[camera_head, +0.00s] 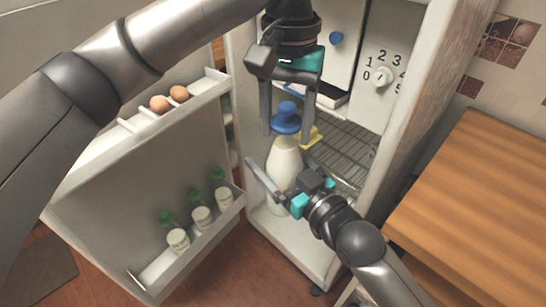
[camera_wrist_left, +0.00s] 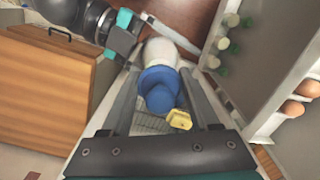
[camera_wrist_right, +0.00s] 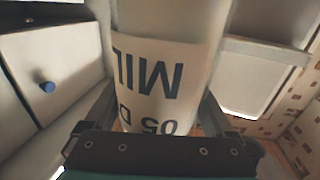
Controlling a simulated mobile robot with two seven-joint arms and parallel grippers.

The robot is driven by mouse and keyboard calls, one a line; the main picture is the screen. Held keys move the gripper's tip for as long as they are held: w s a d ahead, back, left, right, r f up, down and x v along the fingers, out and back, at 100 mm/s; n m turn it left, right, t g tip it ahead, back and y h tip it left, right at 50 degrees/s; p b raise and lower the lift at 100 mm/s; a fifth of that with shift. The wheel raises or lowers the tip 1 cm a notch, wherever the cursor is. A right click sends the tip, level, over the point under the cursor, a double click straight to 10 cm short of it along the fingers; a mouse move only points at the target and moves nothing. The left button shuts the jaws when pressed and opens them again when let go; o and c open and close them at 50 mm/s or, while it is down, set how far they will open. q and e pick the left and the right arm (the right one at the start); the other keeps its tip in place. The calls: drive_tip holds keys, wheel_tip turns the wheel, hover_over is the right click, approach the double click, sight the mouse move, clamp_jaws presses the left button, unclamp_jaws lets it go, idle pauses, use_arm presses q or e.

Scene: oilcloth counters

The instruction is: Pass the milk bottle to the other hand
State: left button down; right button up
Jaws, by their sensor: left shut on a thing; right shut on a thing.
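The milk bottle (camera_head: 285,158) is white with a blue cap and stands upright in front of the open fridge. My left gripper (camera_head: 287,137) comes down from above and is shut on its upper part, one finger on each side of the cap. The cap (camera_wrist_left: 160,88) fills the middle of the left wrist view. My right gripper (camera_head: 283,192) comes in from the lower right and is shut around the bottle's body. In the right wrist view the bottle (camera_wrist_right: 165,70) shows part of a dark-lettered label between the fingers. The bottle's lower part is partly hidden by my right gripper.
The fridge door (camera_head: 130,190) stands open at left, with eggs (camera_head: 170,98) on its upper shelf and several small green-capped bottles (camera_head: 201,217) below. A yellow item (camera_head: 311,136) lies near the wire shelf (camera_head: 345,150). A wooden counter (camera_head: 470,190) is at right.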

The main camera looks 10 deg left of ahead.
use_arm(q)
drive_tip(key=shift+w+d+r, duration=0.15)
use_arm(e)
drive_tip(key=shift+s+a+r, duration=0.15)
drive_tip(key=shift+s+a, duration=0.05)
drive_tip(key=shift+a, duration=0.05)
clamp_jaws()
use_arm(q)
drive_tip(key=shift+c, duration=2.3)
unclamp_jaws()
use_arm(e)
drive_tip(key=shift+r, duration=0.2)
use_arm(q)
drive_tip(key=o, duration=0.4)
use_arm(e)
drive_tip(key=shift+w+d+f, duration=0.1)
drive_tip(key=shift+w+d, duration=0.05)
